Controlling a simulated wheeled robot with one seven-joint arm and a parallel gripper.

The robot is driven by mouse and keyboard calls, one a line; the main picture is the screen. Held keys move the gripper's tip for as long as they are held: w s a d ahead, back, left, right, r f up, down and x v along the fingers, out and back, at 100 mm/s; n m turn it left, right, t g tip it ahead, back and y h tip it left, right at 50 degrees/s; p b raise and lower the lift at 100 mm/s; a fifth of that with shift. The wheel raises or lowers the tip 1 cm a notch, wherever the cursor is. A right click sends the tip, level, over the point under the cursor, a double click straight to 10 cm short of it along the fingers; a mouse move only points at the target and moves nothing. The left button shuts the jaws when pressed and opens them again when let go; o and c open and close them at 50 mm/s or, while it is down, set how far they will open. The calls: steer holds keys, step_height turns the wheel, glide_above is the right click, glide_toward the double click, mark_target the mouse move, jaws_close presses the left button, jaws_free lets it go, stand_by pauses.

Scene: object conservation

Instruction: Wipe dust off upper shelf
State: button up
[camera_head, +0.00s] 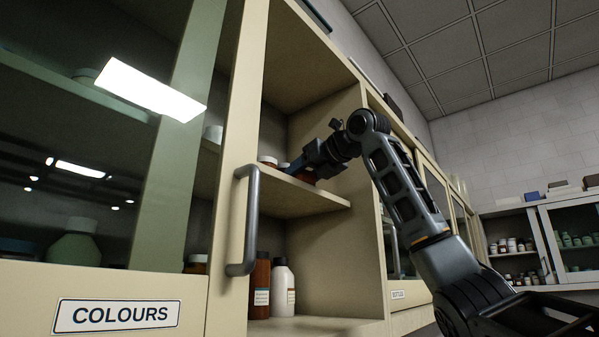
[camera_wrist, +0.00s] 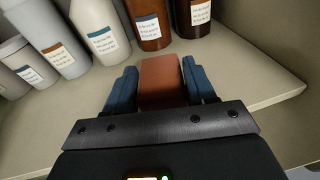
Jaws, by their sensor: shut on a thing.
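My gripper (camera_head: 308,167) reaches into the open cabinet, low over the upper shelf (camera_head: 310,197). In the wrist view my gripper's (camera_wrist: 163,76) two blue fingers are shut on a reddish-brown block (camera_wrist: 162,82), which looks like a sponge. The block is at the shelf (camera_wrist: 252,82), in front of the bottles; I cannot tell whether it touches the surface. I cannot make out dust on the shelf. Much of the board is hidden by my gripper in the wrist view.
Labelled bottles line the shelf's back, including a white one (camera_wrist: 97,32) and a brown one (camera_wrist: 149,22). Bare shelf lies to the right. A door handle (camera_head: 246,220) stands left of my arm. Brown (camera_head: 260,287) and white (camera_head: 281,291) bottles stand below.

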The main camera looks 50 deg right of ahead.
steer(key=shift+w+d+r, duration=0.1)
steer(key=shift+d, duration=3.05)
steer(key=shift+w, duration=0.7)
steer(key=shift+s+a+f, duration=0.1)
steer(key=shift+a, duration=1.5)
steer(key=shift+a+f, duration=0.1)
steer(key=shift+a, duration=1.5)
steer(key=shift+a+r, duration=0.15)
steer(key=shift+a, duration=1.4)
steer(key=shift+s+a, duration=0.1)
steer(key=shift+a, duration=1.4)
steer(key=shift+w, duration=0.65)
steer(key=shift+w+d, duration=0.1)
steer(key=shift+d, duration=1.45)
steer(key=shift+d+f, duration=0.2)
steer(key=shift+d, duration=1.95)
steer(key=shift+w+d+r, duration=0.1)
steer(key=shift+d, duration=1.15)
steer(key=shift+w+d+r, duration=0.1)
steer(key=shift+d, duration=1.15)
steer(key=shift+r, duration=0.1)
steer(key=shift+s+r, duration=0.1)
steer(key=shift+r, duration=2.8)
